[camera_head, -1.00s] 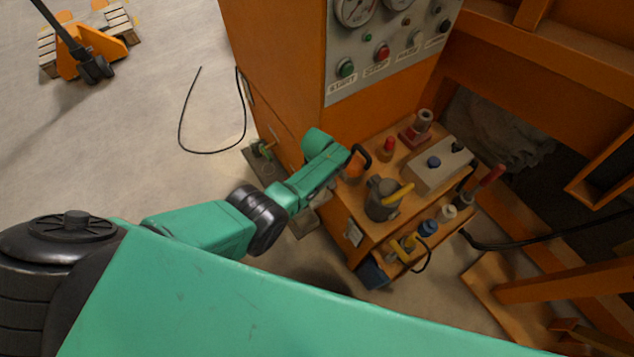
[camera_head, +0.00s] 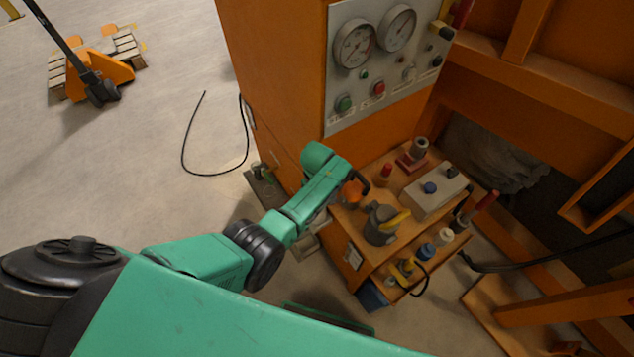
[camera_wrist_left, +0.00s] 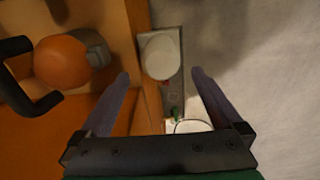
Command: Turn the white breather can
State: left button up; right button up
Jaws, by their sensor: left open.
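A white round can (camera_wrist_left: 160,55), which I take to be the breather can, shows at top centre in the left wrist view. It is on a narrow grey plate (camera_wrist_left: 172,92) beside an orange panel edge. I cannot make it out in the head view. My left gripper (camera_wrist_left: 160,92) is open, with its two dark fingers apart and nothing between them. The can lies beyond the fingertips, roughly in line with the gap, and looks untouched. In the head view the left forearm reaches down beside the orange cabinet, and its fingers are hidden. My right gripper is not in view.
An orange ball-shaped part (camera_wrist_left: 62,62) with a black handle sits left of the left fingers. A cart (camera_head: 352,228) loaded with tools and a grey can (camera_head: 380,225) stands close to the forearm. The cabinet (camera_head: 275,70) rises behind. Floor at left is open, with a black cable (camera_head: 183,150).

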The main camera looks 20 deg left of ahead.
pick_arm(q)
notch_tip(320, 180, up, 8)
jog(key=shift+r+p, duration=0.2)
jog(key=shift+p, duration=0.25)
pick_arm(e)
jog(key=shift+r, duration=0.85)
pick_arm(q)
jog(key=s+a+r+m+t, duration=0.2)
jog(key=s+a+r+m, duration=0.3)
jog(key=s, duration=0.4)
jog(key=s+a+r+m+t, duration=0.25)
jog(key=s+a+m, duration=0.25)
jog(key=s+m, duration=0.25)
jog(key=s+f+g, duration=0.1)
jog(key=s+f, duration=0.1)
jog(key=f, duration=1)
jog(key=s+f+g, duration=0.1)
jog(key=s+f, duration=0.1)
jog(key=f, duration=1)
jog(key=s+a+f+g, duration=0.1)
jog(key=s+a+f, duration=0.2)
jog(key=s+f, duration=0.9)
jog(key=s, duration=0.3)
jog(key=shift+s+a+f, duration=0.15)
jog(key=shift+s+f, duration=0.15)
jog(key=shift+s, duration=0.05)
